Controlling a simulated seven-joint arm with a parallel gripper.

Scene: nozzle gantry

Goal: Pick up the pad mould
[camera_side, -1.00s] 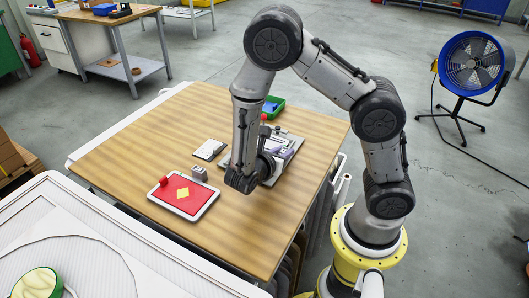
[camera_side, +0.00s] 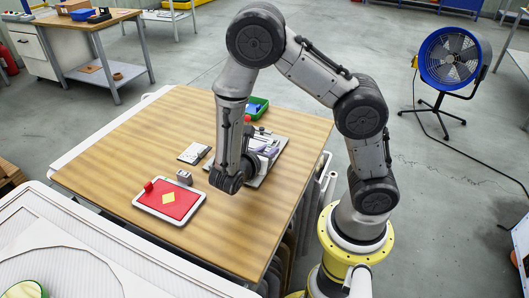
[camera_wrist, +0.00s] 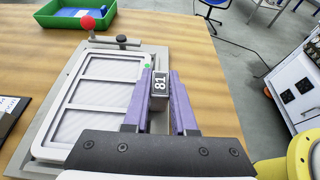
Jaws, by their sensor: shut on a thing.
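The pad mould, seen as a small dark grey block with a white number on its face (camera_wrist: 160,87), is between the two purple fingers of my gripper (camera_wrist: 160,78) in the wrist view. The fingers are shut on its sides. A green dot shows near the left fingertip. In the side view my gripper (camera_side: 262,156) is low over the right part of the table, partly hidden behind my wrist. I cannot make out the held block there, nor tell its exact height.
A grey framed plate (camera_wrist: 47,137) with white panels and a red ball knob (camera_wrist: 87,22) lies left of my gripper. A green bin (camera_wrist: 78,24) stands behind.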

